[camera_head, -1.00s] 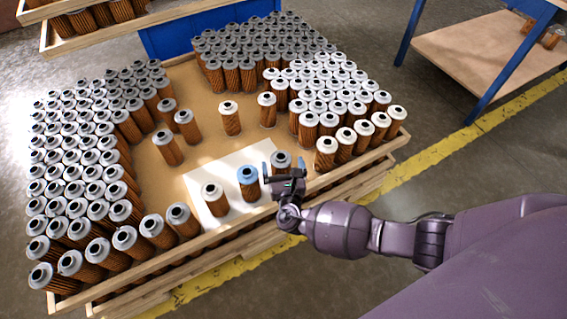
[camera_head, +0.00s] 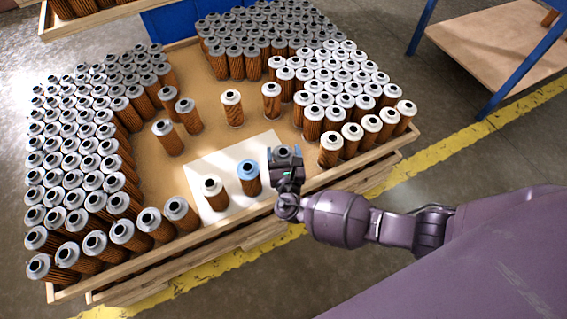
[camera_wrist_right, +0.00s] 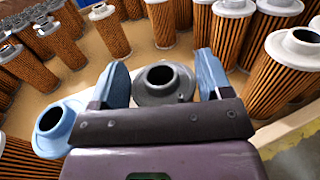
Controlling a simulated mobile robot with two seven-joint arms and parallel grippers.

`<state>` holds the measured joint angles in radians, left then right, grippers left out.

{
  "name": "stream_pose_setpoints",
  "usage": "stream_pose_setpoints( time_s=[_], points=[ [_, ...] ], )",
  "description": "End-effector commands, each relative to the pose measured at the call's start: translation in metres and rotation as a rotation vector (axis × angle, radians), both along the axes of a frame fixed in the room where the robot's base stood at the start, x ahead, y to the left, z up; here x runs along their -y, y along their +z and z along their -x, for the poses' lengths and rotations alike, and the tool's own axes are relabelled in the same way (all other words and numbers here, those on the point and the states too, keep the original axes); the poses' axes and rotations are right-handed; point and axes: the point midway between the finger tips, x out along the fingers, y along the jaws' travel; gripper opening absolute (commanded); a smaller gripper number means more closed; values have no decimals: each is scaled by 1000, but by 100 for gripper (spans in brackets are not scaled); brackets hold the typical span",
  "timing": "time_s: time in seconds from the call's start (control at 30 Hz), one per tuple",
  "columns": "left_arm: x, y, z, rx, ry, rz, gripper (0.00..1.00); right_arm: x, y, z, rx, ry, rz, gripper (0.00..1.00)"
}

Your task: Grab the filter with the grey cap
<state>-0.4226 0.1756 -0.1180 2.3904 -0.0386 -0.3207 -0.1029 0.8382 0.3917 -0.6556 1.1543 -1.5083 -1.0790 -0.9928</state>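The filter with the grey cap (camera_head: 284,151) stands at the right end of a row of three, its body mostly hidden by my right gripper. In the right wrist view its grey cap (camera_wrist_right: 163,82) lies between the two blue fingers. My right gripper (camera_head: 285,158) is open around this filter, one finger on each side. In the wrist view a narrow gap shows beside the left finger; contact at the right finger is unclear. The blue-capped filter (camera_head: 248,177) stands just left of the gripper, and a white-capped filter (camera_head: 213,193) farther left. My left gripper is not in view.
The three filters stand at a white sheet (camera_head: 225,160) in a wooden crate (camera_head: 240,233). Dense rows of filters fill the crate's left, back and right sides. White-capped filters (camera_head: 330,149) stand close right of the gripper. Some bare crate surface (camera_head: 203,145) lies behind the sheet.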

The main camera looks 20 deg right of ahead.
Motion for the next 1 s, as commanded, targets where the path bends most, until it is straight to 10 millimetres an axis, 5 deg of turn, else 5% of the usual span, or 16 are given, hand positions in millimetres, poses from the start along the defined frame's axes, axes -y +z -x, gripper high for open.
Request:
stream_pose_setpoints(
  time_s=[0.27, 0.57, 0.77, 1.0],
  points=[
    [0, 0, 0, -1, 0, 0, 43, 0, 0, 0, 1, 0, 0, 31],
    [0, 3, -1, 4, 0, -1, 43, 1, 6, -1, 3, -1, 0, 30],
    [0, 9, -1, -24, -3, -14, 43, 0, 41, -4, 14, 0, -2, 30],
    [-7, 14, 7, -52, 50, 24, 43, 0, 108, -6, 23, 0, -2, 30]
  ],
)
